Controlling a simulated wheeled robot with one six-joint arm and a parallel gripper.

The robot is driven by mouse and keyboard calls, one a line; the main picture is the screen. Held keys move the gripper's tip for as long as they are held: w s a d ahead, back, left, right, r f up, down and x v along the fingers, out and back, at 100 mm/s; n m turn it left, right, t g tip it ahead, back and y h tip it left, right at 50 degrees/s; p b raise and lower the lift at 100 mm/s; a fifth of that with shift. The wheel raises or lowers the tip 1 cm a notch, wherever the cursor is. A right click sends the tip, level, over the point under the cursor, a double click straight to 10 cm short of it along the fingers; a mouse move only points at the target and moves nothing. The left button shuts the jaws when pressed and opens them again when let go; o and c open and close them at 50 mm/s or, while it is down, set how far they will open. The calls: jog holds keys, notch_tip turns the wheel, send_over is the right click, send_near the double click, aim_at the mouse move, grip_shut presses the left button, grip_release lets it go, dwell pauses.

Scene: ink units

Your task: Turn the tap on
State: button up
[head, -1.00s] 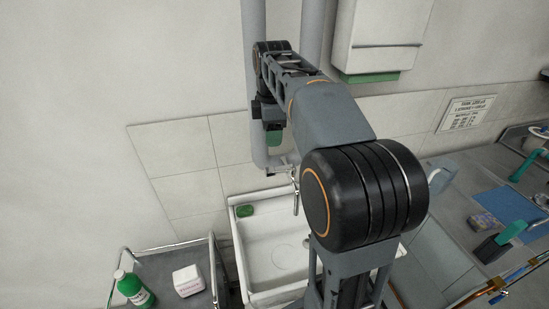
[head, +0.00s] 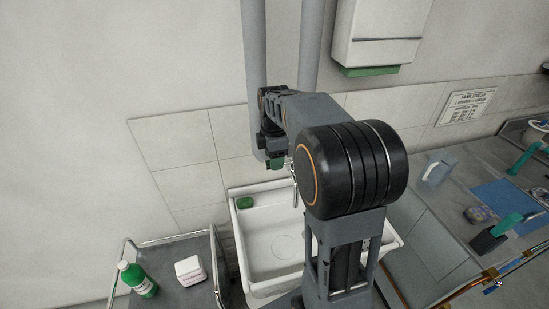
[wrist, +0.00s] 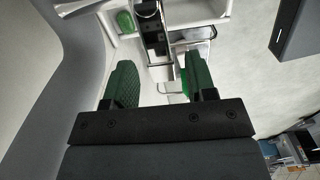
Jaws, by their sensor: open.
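The tap's thin metal part (head: 295,190) shows in the head view above the white sink (head: 238,245), just left of my arm's big joint. My arm hides the rest of the tap. My gripper (head: 277,163) is at the wall pipes, close to the upper left of the tap. In the wrist view my gripper (wrist: 160,82) is open, with its two green fingers apart.
Two vertical pipes (head: 255,70) run down the wall behind my gripper. A green soap (head: 245,202) lies on the sink's rim. A trolley (head: 165,295) with a green bottle (head: 138,279) and a white box (head: 190,270) stands left. A white dispenser (head: 380,30) hangs above right.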

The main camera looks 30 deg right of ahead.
jog(key=shift+f, duration=0.4)
jog(key=shift+c, duration=0.5)
grip_shut()
